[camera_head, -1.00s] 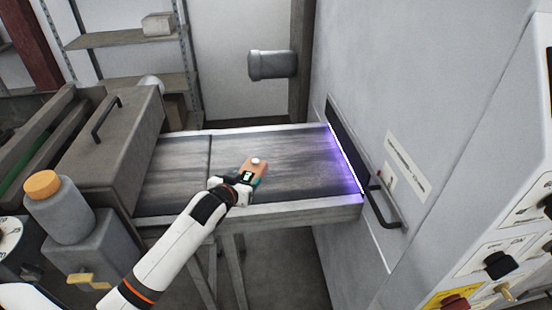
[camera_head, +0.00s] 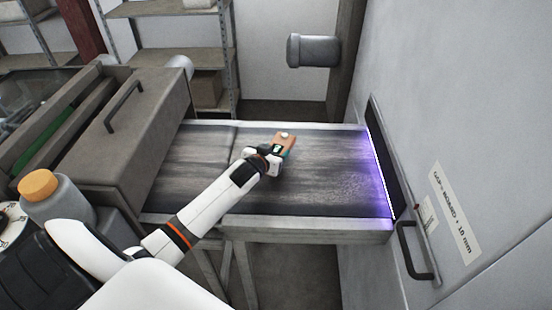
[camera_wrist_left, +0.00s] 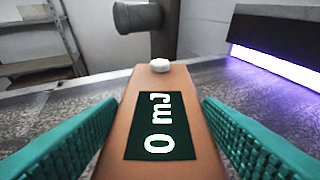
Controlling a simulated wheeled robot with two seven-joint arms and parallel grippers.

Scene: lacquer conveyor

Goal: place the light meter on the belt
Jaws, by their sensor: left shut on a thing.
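The light meter (camera_head: 287,140) is an orange-brown block with a dark display and a white round knob on top. In the left wrist view the light meter (camera_wrist_left: 160,100) reads "0 mJ". My left gripper (camera_head: 275,151) is shut on it, with teal fingers on both sides. The belt (camera_head: 300,185) is a dark, streaked surface in a pale metal frame. The light meter is over the far middle part of the belt. I cannot tell whether its underside touches the belt. My right gripper is not in view.
A slot with a violet glow (camera_head: 380,170) opens in the grey machine wall at the belt's right end. A black handle (camera_head: 413,252) sits near it. A brown-grey housing (camera_head: 125,125) bounds the belt's left end. A grey cylinder (camera_head: 313,50) projects above the far side.

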